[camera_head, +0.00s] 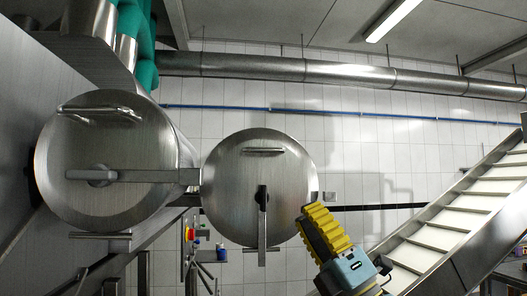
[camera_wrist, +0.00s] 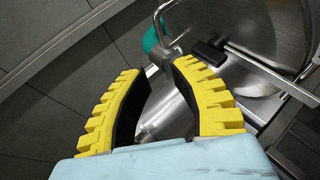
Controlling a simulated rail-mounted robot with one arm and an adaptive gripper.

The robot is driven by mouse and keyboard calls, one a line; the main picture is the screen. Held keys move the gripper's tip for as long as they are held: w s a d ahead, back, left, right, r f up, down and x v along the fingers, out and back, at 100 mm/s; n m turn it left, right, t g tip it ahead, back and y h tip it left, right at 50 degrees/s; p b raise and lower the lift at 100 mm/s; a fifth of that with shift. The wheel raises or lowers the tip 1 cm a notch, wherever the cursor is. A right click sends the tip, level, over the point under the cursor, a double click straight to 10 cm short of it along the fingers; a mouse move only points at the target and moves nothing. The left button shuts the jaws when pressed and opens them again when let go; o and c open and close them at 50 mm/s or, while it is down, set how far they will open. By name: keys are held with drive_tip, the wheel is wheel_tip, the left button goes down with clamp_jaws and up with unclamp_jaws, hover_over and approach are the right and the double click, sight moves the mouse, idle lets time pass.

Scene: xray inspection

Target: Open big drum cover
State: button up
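Two steel drums with round covers face me in the head view. The left cover (camera_head: 95,150) looks larger, with a bar handle (camera_head: 100,111) near its top and a horizontal latch arm (camera_head: 140,176) across it. The middle cover (camera_head: 235,185) has a similar handle (camera_head: 263,151) and an upright latch lever (camera_head: 262,215). Both covers look shut. My gripper (camera_head: 312,212), with yellow ridged fingers, is by the middle drum's lower right edge, apparently touching nothing. In the wrist view my gripper (camera_wrist: 157,72) is open and empty; a steel disc (camera_wrist: 265,30) with a dark-ended bar (camera_wrist: 209,52) lies beyond it.
A sloped conveyor (camera_head: 455,220) is at the right. Teal pipes (camera_head: 140,40) rise at upper left. Tiled wall lies behind.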

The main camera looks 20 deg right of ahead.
sight(266, 152)
drive_tip(key=p+x, duration=0.3)
drive_tip(key=x, duration=1.1)
drive_tip(key=shift+w+r, duration=0.1)
drive_tip(key=shift+r, duration=0.3)
drive_tip(key=shift+x, duration=0.75)
drive_tip(key=shift+w+a+f, duration=0.1)
clamp_jaws()
